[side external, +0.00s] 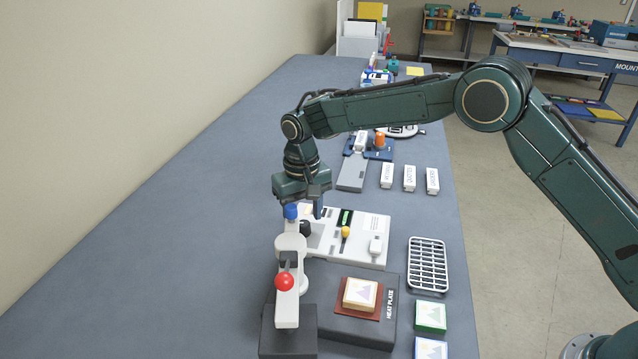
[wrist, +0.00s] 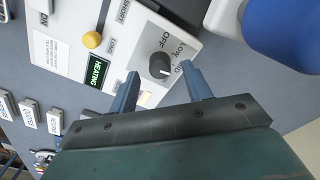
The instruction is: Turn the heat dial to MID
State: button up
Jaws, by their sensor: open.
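The heat dial (wrist: 160,65) is a round black knob on a white control panel (wrist: 130,50). OFF and LOW are printed beside it; the other labels are partly hidden by a finger or too small to read. A pale mark on the knob points toward the lower right of the wrist view. My gripper (wrist: 159,69) is open, its blue-grey fingertips to either side of the dial in that view; I cannot tell whether they touch it. In the side view my gripper (side external: 308,208) points down just above the dial (side external: 305,228).
A white press arm with a blue cap (side external: 291,211) and a red ball (side external: 284,282) stands close by my gripper. A green HEATING display (wrist: 97,73) and yellow knob (wrist: 92,40) are on the panel. A heat plate (side external: 340,325) lies in front. The table's left is clear.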

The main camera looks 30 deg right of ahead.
aim_at(304, 223)
notch_tip(304, 223, up, 12)
jog(key=shift+f, duration=0.25)
dwell(0.5)
jog(key=s+d+r+t, duration=0.3)
jog(key=s+d+r, duration=1.05)
jog(key=s, duration=0.25)
jog(key=s+d+f+t, duration=0.1)
jog(key=s+d, duration=0.1)
jog(key=s, duration=0.5)
jog(key=s+d+f, duration=0.2)
jog(key=s+d, duration=0.1)
jog(key=s, duration=0.4)
jog(key=s+d+f+t, duration=0.1)
jog(key=s+d, duration=0.1)
jog(key=s, duration=0.5)
jog(key=shift+s+d+f+t, duration=0.25)
jog(key=shift+s+t, duration=0.05)
jog(key=shift+s, duration=0.1)
